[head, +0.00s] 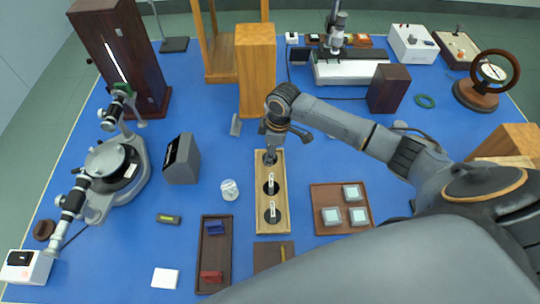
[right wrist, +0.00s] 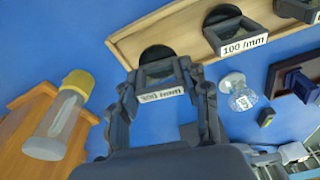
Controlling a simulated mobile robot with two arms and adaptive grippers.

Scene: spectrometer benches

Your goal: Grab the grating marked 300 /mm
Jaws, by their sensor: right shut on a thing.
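A wooden board (head: 283,200) with dark round recesses holds gratings in a row near the table's middle. My right gripper (head: 271,157) is over its far end. In the right wrist view, my right gripper (right wrist: 165,90) is shut on a dark-framed grating (right wrist: 160,72), whose white label is upside down and hard to read. It is at a dark recess; I cannot tell whether it is lifted. The middle grating (right wrist: 238,38) reads 100 /mm. The third grating (head: 272,211) is at the near end, cut off in the wrist view. My left gripper is not in view.
A wooden block (head: 256,70) stands behind the board. A glass jar (head: 229,190) and a dark tray (head: 203,255) are to its left; a brown tray (head: 330,190) with several square pieces is to its right. Blue table is clear between them.

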